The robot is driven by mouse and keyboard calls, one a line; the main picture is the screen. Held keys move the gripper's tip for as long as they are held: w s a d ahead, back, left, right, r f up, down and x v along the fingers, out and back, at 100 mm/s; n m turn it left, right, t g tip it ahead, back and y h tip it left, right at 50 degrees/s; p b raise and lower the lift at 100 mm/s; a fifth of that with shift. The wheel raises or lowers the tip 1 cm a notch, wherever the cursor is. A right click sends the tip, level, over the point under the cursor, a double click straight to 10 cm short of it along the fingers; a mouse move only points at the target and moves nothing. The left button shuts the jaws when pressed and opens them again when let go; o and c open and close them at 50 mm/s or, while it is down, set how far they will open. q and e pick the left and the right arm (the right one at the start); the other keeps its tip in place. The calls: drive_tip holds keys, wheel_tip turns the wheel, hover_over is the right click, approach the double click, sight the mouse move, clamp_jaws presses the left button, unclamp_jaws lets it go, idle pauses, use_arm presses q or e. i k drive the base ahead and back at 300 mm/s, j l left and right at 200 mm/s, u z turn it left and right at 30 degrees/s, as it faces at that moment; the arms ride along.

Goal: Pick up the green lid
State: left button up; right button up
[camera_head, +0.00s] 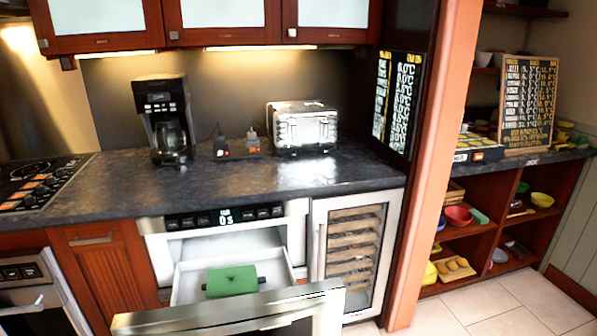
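The green lid (232,280) lies in the pulled-out microwave drawer (186,289) below the counter. Neither of my grippers shows in the head view.
A coffee maker (163,120) and a steel toaster (302,127) stand on the dark counter (225,185). A wine cooler (352,245) is right of the drawer, and a stove (35,185) is at the left. An orange pillar (440,150) separates shelves with bowls at the right.

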sight(241, 279)
drive_tip(key=i+l+u, duration=0.1)
drive_tip(key=u, duration=0.7)
drive_tip(key=i+l+u, duration=0.1)
drive_tip(key=l+u, duration=0.25)
drive_tip(key=l, duration=0.35)
drive_tip(key=l+u, duration=0.35)
drive_tip(key=l, duration=0.35)
